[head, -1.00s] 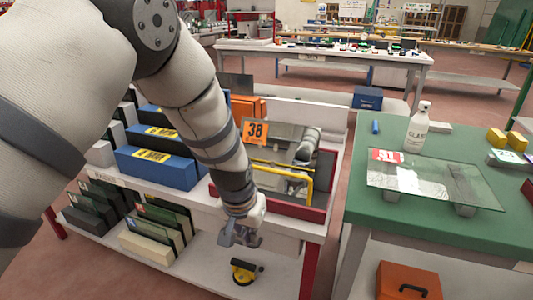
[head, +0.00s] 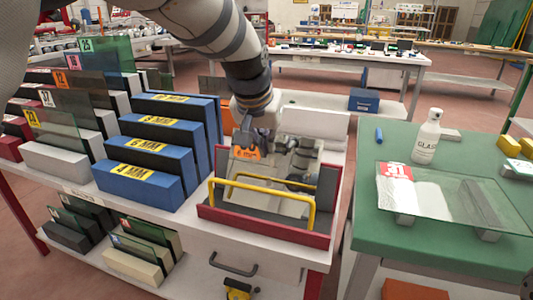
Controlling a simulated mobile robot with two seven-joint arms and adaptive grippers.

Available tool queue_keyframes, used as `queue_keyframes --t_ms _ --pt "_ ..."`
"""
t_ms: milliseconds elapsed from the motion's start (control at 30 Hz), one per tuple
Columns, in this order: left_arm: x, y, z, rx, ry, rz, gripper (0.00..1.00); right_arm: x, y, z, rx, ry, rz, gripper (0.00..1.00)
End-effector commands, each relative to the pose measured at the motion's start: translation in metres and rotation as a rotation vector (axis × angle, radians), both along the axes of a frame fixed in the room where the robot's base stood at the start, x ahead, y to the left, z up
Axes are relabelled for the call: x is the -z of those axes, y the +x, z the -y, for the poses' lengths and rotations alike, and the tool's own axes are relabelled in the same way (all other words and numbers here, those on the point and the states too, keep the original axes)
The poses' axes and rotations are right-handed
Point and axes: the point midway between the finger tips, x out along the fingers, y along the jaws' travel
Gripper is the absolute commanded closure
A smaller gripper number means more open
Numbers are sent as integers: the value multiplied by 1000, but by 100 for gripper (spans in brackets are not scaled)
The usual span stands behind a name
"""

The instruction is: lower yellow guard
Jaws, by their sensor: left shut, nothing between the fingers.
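The yellow guard (head: 262,190) is a bent tube frame on the glass edger. Its front bar runs across the machine, and its right end bends down by the red-edged tray (head: 262,232). A thinner yellow bar shows just behind it. My left gripper (head: 262,138) points down at the back of the edger, behind and above the guard and apart from it. It is shut and empty, close to an orange label (head: 246,153) on the machine. The fingertips are small and partly hard to make out.
Blue slotted blocks (head: 150,155) and glass sheets in racks (head: 60,130) stand left of the edger. At right, a green table (head: 365,225) holds a glass pane (head: 450,195) and a white bottle (head: 426,136). A floor gap separates the table from the edger bench.

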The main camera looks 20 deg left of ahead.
Motion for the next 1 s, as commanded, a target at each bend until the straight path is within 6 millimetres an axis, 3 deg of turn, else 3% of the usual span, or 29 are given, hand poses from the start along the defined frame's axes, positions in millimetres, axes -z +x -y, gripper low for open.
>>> queue_keyframes --t_ms 33,333,433,600,1000 --pt "18 5 0 0 0 -11 100 5 -4 0 0 0 -14 60" --pt "75 36 1 0 0 -9 100 17 -16 0 -2 -1 -52 60" --pt "64 17 1 0 1 3 100 5 -5 0 -1 0 -16 60" --pt "69 0 0 0 1 3 100 -1 1 0 -1 0 4 60" --pt "74 -4 0 1 1 -1 100 -1 1 0 0 0 3 60"
